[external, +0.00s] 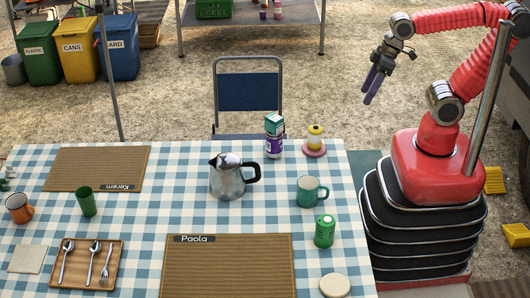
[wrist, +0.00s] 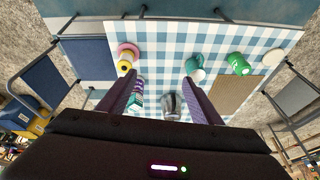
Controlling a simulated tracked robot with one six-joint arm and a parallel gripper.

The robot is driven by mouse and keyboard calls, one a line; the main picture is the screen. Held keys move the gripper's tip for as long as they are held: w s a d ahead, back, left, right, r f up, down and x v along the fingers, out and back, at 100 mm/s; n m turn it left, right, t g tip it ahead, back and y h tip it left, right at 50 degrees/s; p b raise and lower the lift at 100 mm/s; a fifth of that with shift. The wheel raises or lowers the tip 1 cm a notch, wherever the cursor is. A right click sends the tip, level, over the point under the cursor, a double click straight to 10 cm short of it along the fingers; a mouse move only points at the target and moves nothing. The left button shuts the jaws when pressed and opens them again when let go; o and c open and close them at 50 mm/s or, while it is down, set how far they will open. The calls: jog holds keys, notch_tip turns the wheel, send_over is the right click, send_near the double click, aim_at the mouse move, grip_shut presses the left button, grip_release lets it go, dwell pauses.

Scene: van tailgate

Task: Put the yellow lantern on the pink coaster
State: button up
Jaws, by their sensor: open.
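The yellow lantern (external: 315,136) is a small yellow and white cylinder with a dark top, near the far right corner of the table. It stands upright and appears to rest on the round pink coaster (external: 315,151), whose rim shows around its base. The wrist view shows the lantern (wrist: 124,66) and the coaster (wrist: 127,47) together at upper left. My gripper (external: 371,92) is raised in the air to the right of and above the lantern, apart from it. Its two purple fingers (wrist: 160,86) are spread with nothing held between them.
A jar with a teal box (external: 274,135) on it stands just left of the lantern. A metal coffee pot (external: 232,178), green mug (external: 312,191), green can (external: 324,231) and cream disc (external: 335,285) share the table. A blue chair (external: 249,92) stands behind.

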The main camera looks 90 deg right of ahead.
jog(key=shift+s+a+r+n+t, duration=0.2)
jog(key=shift+r+n+t, duration=0.15)
jog(key=shift+r, duration=0.2)
jog(key=shift+s+a+r+n+t, duration=0.1)
jog(key=shift+a+r+n+t, duration=0.05)
jog(key=shift+r+n+t, duration=0.3)
dwell(0.8)
